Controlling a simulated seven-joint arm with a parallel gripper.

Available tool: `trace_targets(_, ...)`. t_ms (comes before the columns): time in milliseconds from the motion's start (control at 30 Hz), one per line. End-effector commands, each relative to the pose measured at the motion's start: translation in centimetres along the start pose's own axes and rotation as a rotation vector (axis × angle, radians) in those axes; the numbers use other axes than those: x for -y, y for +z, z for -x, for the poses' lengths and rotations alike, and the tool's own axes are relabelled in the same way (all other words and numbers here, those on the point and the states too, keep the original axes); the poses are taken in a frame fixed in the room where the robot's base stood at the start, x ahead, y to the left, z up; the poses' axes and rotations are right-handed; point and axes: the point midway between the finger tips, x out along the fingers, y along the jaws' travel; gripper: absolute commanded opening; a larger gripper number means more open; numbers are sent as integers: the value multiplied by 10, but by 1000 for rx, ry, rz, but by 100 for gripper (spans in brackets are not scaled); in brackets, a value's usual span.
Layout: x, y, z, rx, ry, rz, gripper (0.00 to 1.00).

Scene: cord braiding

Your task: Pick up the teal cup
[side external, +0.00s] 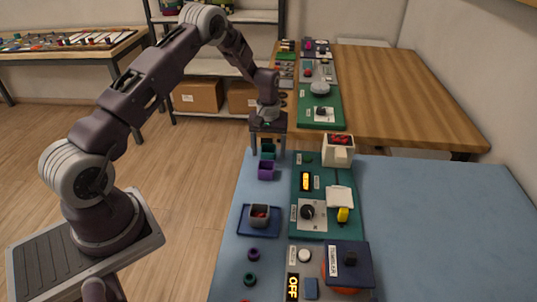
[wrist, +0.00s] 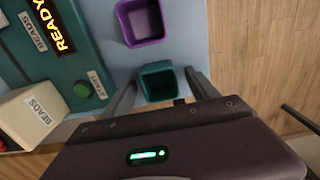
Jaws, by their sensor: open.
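The teal cup (wrist: 158,84) is a small square open-topped cup on the blue mat. In the side view the teal cup (side external: 268,153) shows between my fingers, behind the purple cup. My gripper (wrist: 161,77) is open, with one finger to each side of the teal cup in the wrist view. A gap shows between the cup and the right finger; I cannot tell if the left finger touches it. In the side view my gripper (side external: 268,155) points down over the cup.
A purple cup (wrist: 141,21) stands close to the teal one. A green panel (wrist: 62,70) with a green button and a white bead box (wrist: 27,118) lie to the left. The mat's right side is clear.

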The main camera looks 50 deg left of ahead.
Motion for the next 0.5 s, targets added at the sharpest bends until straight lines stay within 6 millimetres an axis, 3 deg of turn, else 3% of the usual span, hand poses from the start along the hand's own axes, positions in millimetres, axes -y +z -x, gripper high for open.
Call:
trace_targets(167, 0, 0, 0, 0, 0, -1, 69)
trace_targets(500, 0, 0, 0, 0, 0, -1, 5)
